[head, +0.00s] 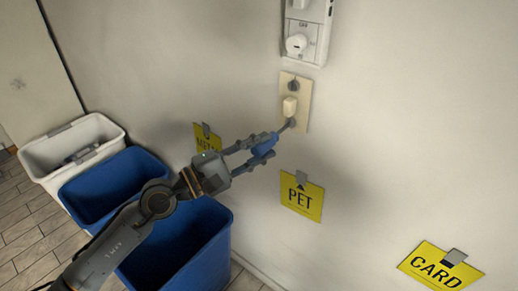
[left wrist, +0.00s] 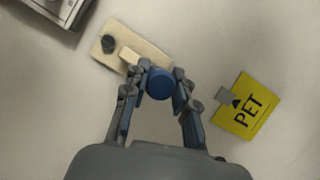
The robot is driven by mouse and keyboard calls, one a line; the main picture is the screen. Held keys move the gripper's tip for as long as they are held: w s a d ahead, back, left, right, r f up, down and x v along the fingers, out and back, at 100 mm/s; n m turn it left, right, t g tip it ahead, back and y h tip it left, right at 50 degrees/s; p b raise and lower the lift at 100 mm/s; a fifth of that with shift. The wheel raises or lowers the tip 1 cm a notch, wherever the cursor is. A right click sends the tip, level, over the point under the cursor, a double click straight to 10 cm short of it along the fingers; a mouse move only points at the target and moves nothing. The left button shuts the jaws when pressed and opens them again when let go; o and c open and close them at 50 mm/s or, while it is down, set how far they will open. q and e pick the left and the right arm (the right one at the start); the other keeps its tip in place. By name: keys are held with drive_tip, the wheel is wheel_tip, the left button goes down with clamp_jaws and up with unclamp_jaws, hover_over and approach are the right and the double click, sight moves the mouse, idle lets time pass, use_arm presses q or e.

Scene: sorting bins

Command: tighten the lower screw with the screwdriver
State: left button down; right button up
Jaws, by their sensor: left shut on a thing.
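The screwdriver (head: 264,146) has a blue handle, and my left gripper (head: 262,147) is shut on it. The round blue end of the handle faces the left wrist view (left wrist: 160,83), between the fingers (left wrist: 154,90). Its shaft points up and right to the lower end of the beige switch plate (head: 303,104). The tip is at or very near the lower screw (head: 291,124); I cannot tell if they touch. The upper screw (head: 293,85) is dark and shows in both views. In the left wrist view the handle and fingers hide the lower screw. My right gripper is not in view.
A grey-white box with a knob (head: 296,43) is on the wall above the plate. Yellow signs PET (head: 302,196), CARD (head: 440,267) and a partly hidden one (head: 207,138) are on the wall. A white bin (head: 38,172) and blue bins (head: 68,205) stand at left.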

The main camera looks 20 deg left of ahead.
use_arm(q)
drive_tip(key=shift+s+a, duration=0.2)
drive_tip(key=shift+s, duration=0.2)
drive_tip(key=shift+s+a+f+b, duration=0.1)
drive_tip(key=shift+s+a+b, duration=0.05)
drive_tip(key=shift+s+b, duration=0.25)
drive_tip(key=shift+s+a+b, duration=0.25)
drive_tip(key=shift+s, duration=0.4)
drive_tip(key=shift+s+a+b, duration=0.2)
drive_tip(key=shift+s+b, duration=0.05)
drive_tip(key=shift+s, duration=0.35)
drive_tip(key=shift+s+a, duration=0.15)
drive_tip(key=shift+s, duration=0.35)
